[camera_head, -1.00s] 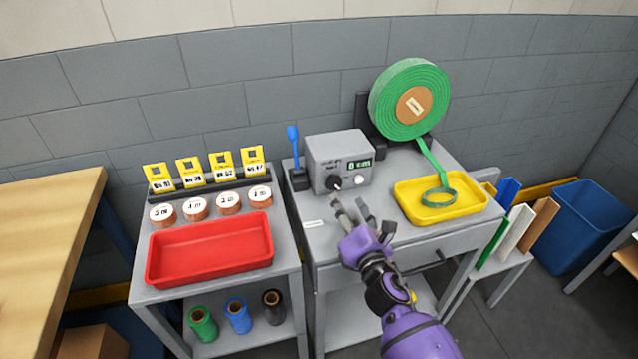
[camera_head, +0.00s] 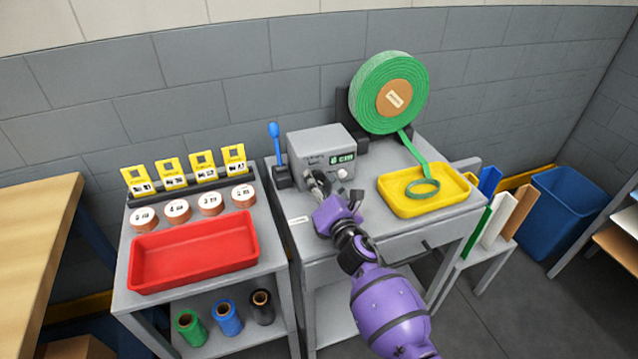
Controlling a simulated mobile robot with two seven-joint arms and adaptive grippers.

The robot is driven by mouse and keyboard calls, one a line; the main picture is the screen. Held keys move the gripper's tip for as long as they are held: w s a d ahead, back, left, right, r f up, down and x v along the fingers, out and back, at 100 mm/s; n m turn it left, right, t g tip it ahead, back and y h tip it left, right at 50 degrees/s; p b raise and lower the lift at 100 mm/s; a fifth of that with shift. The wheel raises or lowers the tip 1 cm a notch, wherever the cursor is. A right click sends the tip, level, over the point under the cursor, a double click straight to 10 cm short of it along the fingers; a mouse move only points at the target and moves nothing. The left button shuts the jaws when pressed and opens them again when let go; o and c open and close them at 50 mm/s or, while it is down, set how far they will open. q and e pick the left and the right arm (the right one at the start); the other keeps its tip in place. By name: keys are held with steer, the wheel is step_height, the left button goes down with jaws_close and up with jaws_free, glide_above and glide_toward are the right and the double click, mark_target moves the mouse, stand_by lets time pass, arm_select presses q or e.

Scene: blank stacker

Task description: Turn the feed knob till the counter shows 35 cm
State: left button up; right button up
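The grey feeder box (camera_head: 322,148) stands at the back of the grey bench. Its small green-lit counter (camera_head: 342,158) is too small to read surely. My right gripper (camera_head: 318,183) is at the front of the box, with its fingers over the place of the dark feed knob. The knob is hidden behind the fingers, and I cannot tell whether they touch or grip it. A pale round button (camera_head: 342,173) shows to the right of the fingers. Green strip runs from the large roll (camera_head: 388,92) down into the yellow tray (camera_head: 397,203), ending in a coil (camera_head: 422,188). My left gripper is not in view.
A blue-handled lever (camera_head: 274,142) stands left of the box. A side table left holds a red tray (camera_head: 150,283), several labelled rolls (camera_head: 178,209) and yellow cards (camera_head: 171,170). Coloured boards (camera_head: 497,222) and a blue bin (camera_head: 566,218) stand at the right.

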steer(key=c, duration=1)
steer(key=shift+r, duration=0.1)
steer(key=shift+m, duration=0.3)
steer(key=m, duration=0.3)
steer(key=shift+r, duration=0.15)
steer(key=shift+w+d+r+m, duration=0.1)
steer(key=shift+m, duration=1.5)
steer(key=o, duration=1)
steer(key=shift+r, duration=0.1)
steer(key=shift+o, duration=0.5)
steer(key=shift+f, duration=0.25)
steer(key=shift+d, duration=0.1)
